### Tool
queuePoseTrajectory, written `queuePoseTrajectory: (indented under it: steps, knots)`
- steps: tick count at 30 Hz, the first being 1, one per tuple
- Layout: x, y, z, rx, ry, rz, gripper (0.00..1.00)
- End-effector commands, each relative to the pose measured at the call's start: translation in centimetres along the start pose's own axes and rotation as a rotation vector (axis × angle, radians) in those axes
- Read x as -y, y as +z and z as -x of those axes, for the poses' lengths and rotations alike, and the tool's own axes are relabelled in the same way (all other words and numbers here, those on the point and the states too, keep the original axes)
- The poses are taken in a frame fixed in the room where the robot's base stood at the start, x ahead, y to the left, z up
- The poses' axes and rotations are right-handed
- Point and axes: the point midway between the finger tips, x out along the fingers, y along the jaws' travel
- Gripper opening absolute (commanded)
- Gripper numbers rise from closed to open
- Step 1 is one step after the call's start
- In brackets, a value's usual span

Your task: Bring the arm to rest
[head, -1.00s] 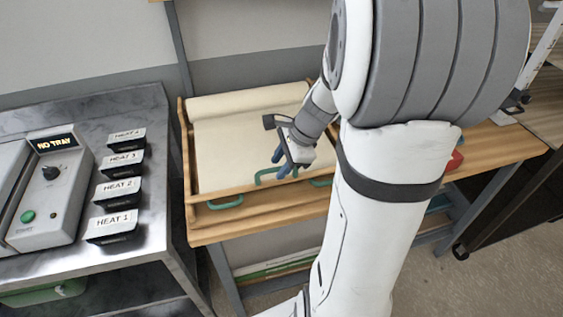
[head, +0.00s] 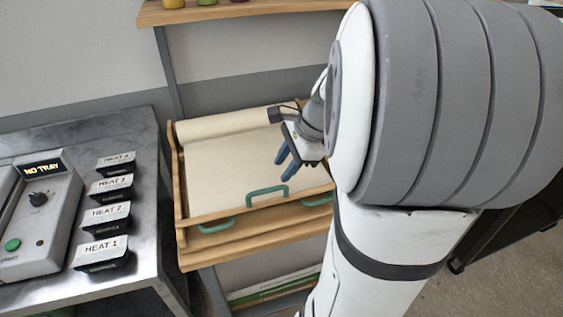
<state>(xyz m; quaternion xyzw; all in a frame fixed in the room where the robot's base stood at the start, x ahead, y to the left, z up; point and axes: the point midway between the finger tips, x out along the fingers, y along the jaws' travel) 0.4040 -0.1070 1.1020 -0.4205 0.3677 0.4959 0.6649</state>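My gripper (head: 284,164) is above the right part of a wooden tray-like box (head: 182,205) lined with cream paper. Its blue fingers point down and to the left, with a gap between them, and nothing shows between them. My arm's large upper links fill the right side of the head view and hide the right end of the wooden box.
Green handles (head: 268,192) stand along the box's front edge. At left, a metal bench (head: 140,245) carries a control box (head: 40,215) reading "NO TRAY" and several black "HEAT" blocks (head: 107,216). A wooden shelf (head: 240,12) with small jars is above.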

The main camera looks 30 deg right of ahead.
Motion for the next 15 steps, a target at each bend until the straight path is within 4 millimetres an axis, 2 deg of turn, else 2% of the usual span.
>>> queuePoseTrajectory:
  steps: [8, 11, 15]
  knots:
    - [-0.2, 0.4, 0.0, -0.008, 0.004, 0.035, 0.34]
    - [-1.4, 2.0, -0.2, -0.042, 0.026, 0.197, 0.34]
    - [-4.6, 5.5, -0.5, -0.13, 0.089, 0.646, 0.34]
